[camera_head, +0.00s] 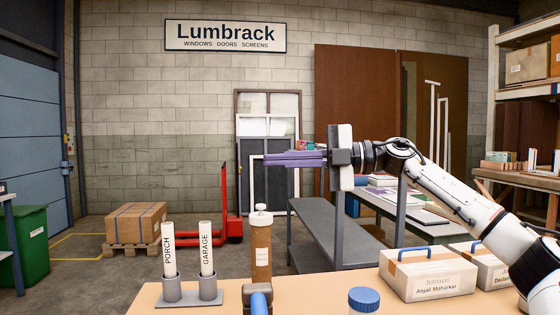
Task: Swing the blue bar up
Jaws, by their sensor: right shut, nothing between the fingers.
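A blue bar end (259,304) shows at the bottom edge of the head view, standing in front of a grey rounded piece (257,289). Most of it is cut off by the frame, so I cannot tell its full length or angle. My right gripper (268,159) is raised in the middle of the view, well above and apart from the blue bar. Its purple-grey fingers point left, are shut together and hold nothing. My left gripper is not in view.
On the wooden bench (310,290) stand PORCH (169,249) and GARAGE (206,249) tubes in grey cups, a brown bottle (261,252) with a pale top, and a blue-lidded jar (364,300). A carton (428,275) with a blue handle sits at right. Air around the gripper is clear.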

